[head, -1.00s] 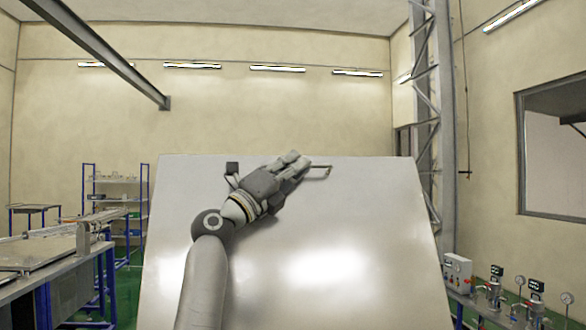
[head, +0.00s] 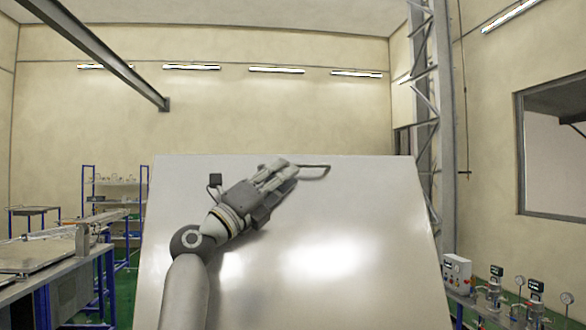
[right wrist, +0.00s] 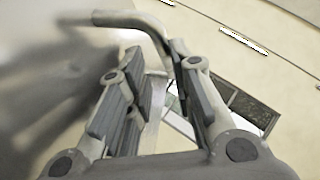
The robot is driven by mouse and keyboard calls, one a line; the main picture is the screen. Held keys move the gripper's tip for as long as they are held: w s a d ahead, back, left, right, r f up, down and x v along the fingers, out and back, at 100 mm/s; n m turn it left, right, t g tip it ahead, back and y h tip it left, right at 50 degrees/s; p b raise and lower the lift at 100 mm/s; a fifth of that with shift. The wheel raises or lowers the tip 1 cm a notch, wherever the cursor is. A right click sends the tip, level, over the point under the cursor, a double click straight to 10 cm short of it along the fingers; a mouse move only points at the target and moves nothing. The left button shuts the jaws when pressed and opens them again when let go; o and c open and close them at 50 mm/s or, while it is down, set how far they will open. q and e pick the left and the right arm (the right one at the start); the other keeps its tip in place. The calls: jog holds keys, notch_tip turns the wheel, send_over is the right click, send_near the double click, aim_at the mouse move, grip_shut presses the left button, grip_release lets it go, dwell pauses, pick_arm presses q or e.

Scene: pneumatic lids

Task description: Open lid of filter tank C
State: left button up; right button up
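A large glossy light-grey panel (head: 350,225), which looks like the tank lid, stands tilted up and fills the middle of the head view. No label C shows. A thin bent bar handle (head: 318,174) sits near its top edge; it also shows in the right wrist view (right wrist: 135,22). My right gripper (head: 283,172) is in front of the panel, fingers toward the handle's left end. In the right wrist view its fingers (right wrist: 155,75) are apart with nothing clasped. The handle's bend lies just beyond the fingertips, partly behind the right finger; contact is unclear. My left gripper is out of view.
A workbench (head: 50,262) and a blue-framed shelf (head: 117,205) stand left. A steel lattice column (head: 432,120) rises behind the panel's right side. Gauges and pump fittings (head: 515,290) sit low at right. The space above the panel is clear.

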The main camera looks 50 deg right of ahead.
jog(key=v, duration=0.8)
jog(key=shift+w+a, duration=0.1)
